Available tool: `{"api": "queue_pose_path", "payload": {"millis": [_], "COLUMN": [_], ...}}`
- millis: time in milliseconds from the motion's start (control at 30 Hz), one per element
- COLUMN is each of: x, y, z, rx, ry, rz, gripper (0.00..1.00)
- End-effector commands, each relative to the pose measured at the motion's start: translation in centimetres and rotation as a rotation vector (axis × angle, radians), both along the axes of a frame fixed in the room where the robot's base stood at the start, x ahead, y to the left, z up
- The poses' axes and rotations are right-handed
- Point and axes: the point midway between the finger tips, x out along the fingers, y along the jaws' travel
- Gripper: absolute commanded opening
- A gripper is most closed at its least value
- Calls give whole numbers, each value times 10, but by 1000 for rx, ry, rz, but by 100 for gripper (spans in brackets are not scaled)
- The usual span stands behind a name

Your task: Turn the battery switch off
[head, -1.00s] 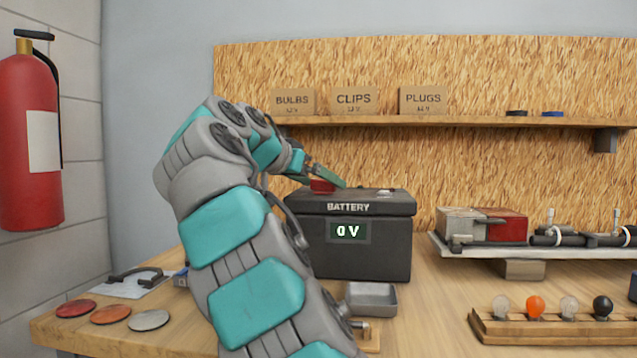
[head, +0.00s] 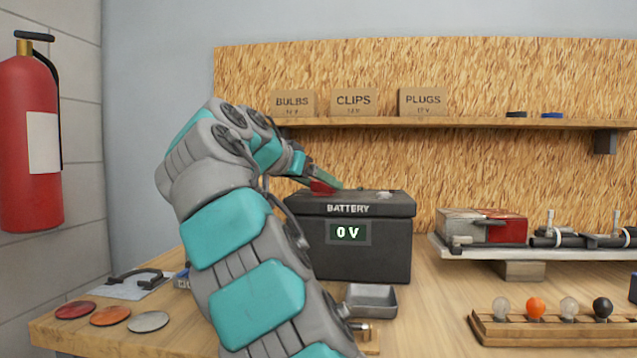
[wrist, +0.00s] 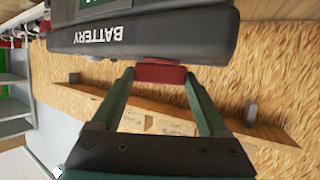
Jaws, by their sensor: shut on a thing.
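The black battery box (head: 365,255) stands on the bench, with a "BATTERY" label and a display (head: 348,232) that reads 0 V. The red switch knob (head: 321,188) is on top of the box, toward its left, partly hidden by my gripper (head: 326,181). In the wrist view the battery (wrist: 150,42) appears upside down. There the red knob (wrist: 160,73) sits between the two green fingertips of my gripper (wrist: 160,79), which is shut on it.
A small grey tray (head: 371,298) stands in front of the battery. A rack of bulbs (head: 555,330) and a raised board (head: 480,250) with parts are at the right. A shelf (head: 450,122) with boxes runs behind. Round discs (head: 110,316) lie at the left.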

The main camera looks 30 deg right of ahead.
Motion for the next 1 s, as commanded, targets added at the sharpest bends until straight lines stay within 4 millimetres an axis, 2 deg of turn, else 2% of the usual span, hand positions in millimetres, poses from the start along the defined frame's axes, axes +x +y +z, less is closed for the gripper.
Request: {"api": "queue_pose_path", "payload": {"millis": [367, 1000], "x": [-1, -6], "y": [0, -3], "z": [-4, 0], "rx": [2, 1], "ry": [-2, -3], "rz": [71, 460], "gripper": [22, 22]}}
